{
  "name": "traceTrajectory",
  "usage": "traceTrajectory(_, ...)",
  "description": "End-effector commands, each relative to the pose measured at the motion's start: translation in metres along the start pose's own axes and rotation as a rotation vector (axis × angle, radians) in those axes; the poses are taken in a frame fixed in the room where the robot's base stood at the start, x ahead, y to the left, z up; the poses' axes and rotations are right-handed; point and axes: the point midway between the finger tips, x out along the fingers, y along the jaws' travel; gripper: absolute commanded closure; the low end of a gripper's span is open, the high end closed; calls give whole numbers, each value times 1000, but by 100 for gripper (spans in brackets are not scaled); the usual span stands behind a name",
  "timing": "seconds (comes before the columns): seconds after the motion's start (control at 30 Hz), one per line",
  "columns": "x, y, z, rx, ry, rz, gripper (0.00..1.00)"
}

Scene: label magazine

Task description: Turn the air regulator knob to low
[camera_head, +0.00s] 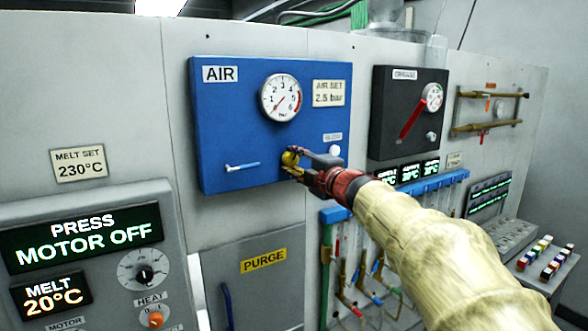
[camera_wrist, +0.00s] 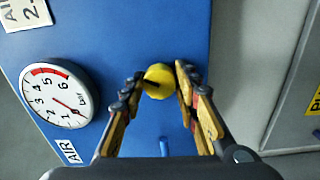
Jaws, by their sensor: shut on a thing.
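The yellow air regulator knob (camera_head: 289,158) is on the blue AIR panel (camera_head: 225,120), below the round gauge (camera_head: 281,97). My gripper (camera_head: 293,162) is shut on the knob, with one finger on each side. In the wrist view the knob (camera_wrist: 158,81) sits between the fingertips of my gripper (camera_wrist: 160,84), and a dark mark shows on its face. The gauge (camera_wrist: 56,98) also shows there, its red needle near the low end of the scale. My fingers hide part of the knob in the head view.
A sign reading AIR SET 2.5 bar (camera_head: 329,93) is beside the gauge. A black panel with a red lever (camera_head: 411,119) stands to the right.

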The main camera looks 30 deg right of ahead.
Motion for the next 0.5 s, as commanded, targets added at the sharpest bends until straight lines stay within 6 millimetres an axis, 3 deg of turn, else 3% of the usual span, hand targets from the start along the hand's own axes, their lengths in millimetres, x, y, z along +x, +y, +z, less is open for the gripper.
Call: traceTrajectory(0.5, 0, -2, 0, -406, 9, -4, 94)
